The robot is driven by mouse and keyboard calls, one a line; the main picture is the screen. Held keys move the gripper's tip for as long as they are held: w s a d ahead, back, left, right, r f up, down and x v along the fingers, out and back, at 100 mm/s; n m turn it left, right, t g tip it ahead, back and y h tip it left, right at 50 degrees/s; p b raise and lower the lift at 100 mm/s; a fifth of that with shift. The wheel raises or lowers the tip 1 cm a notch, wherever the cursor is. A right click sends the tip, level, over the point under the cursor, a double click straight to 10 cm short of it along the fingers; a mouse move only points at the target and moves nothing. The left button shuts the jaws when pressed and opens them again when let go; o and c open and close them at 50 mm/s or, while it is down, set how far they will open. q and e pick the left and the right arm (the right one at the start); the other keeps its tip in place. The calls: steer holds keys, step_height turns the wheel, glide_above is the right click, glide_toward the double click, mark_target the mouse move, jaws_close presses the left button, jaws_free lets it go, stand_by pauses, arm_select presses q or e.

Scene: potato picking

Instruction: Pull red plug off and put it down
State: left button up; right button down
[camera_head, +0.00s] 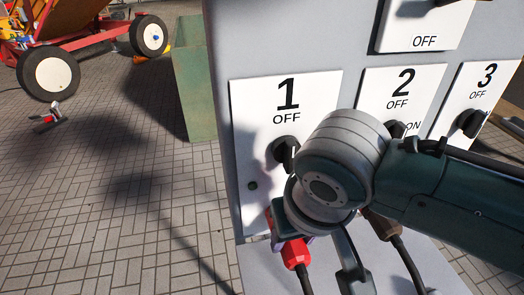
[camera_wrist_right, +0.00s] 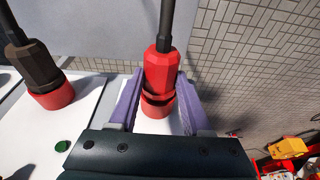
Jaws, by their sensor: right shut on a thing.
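The red plug (camera_head: 295,253) hangs at the lower edge of the white panel marked 1 (camera_head: 262,93), with a black cable running down from it. My right gripper (camera_head: 288,236) is at the plug, largely hidden by my own wrist. In the right wrist view, its purple fingers (camera_wrist_right: 160,84) are on both sides of the red plug (camera_wrist_right: 161,68) and shut on it. A red ring shows just beyond the plug's body. I cannot tell whether the plug is still seated in its socket. My left gripper is not in view.
A brown plug (camera_head: 383,226) with a cable sits under panel 2 (camera_head: 404,92). A black rotary switch (camera_head: 284,151) is on panel 1, which reads OFF. A green bin (camera_head: 194,75) stands behind the grey cabinet (camera_head: 226,70). Paved floor (camera_head: 130,220) is open at left.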

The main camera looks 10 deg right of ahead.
mark_target(302, 268)
steer(key=shift+s+p, duration=1.15)
steer(key=shift+s, duration=0.3)
steer(key=shift+s+d+p, duration=0.1)
steer(key=shift+s+p, duration=0.4)
steer(key=shift+s, duration=0.1)
steer(key=s+p, duration=0.2)
steer(key=s, duration=0.1)
